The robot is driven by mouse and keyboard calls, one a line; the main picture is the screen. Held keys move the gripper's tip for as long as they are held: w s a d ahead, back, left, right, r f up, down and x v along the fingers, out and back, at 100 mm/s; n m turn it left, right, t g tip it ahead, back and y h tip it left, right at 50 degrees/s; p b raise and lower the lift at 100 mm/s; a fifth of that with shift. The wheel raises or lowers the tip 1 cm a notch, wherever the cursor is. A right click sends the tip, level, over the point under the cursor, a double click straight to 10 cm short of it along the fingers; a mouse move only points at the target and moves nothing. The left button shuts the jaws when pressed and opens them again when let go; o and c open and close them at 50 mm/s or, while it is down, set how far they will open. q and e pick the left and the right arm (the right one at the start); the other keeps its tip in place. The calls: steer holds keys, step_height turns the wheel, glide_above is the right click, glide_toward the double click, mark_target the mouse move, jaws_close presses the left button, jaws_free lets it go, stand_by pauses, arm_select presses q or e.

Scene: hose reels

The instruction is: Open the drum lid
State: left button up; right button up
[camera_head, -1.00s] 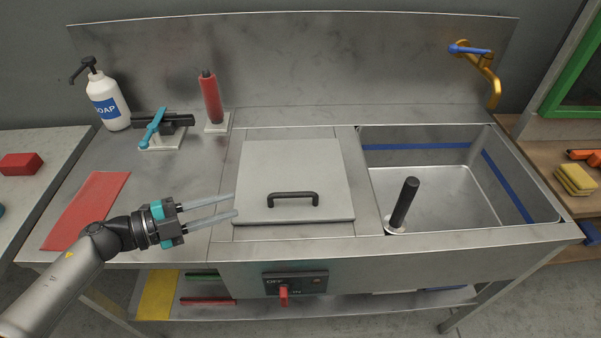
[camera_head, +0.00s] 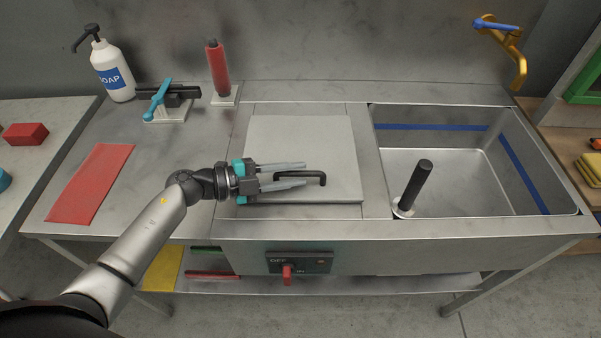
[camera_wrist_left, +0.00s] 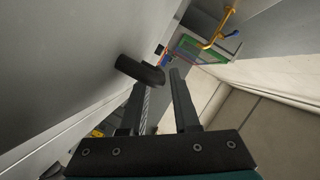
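The drum lid (camera_head: 300,135) is a flat grey square plate lying closed in the steel counter, left of the sink. Its black bar handle (camera_head: 323,176) stands near the lid's front edge. My left gripper (camera_head: 305,175) is over the front of the lid, its fingers pointing right along the handle and partly covering it. There the handle (camera_wrist_left: 138,69) shows just beyond and left of the left fingertip; contact cannot be told. My right gripper is not in view.
The sink (camera_head: 450,175) with an upright black post (camera_head: 415,185) is to the right. A switch panel with a red lever (camera_head: 287,274) is on the front. A soap bottle (camera_head: 112,72), a red cylinder (camera_head: 218,68) and a blue-handled device (camera_head: 158,100) stand at the back left.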

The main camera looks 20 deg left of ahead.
arm_select(q)
steer(key=shift+x, duration=0.9)
steer(key=shift+c, duration=0.2)
jaws_close()
stand_by(0.7)
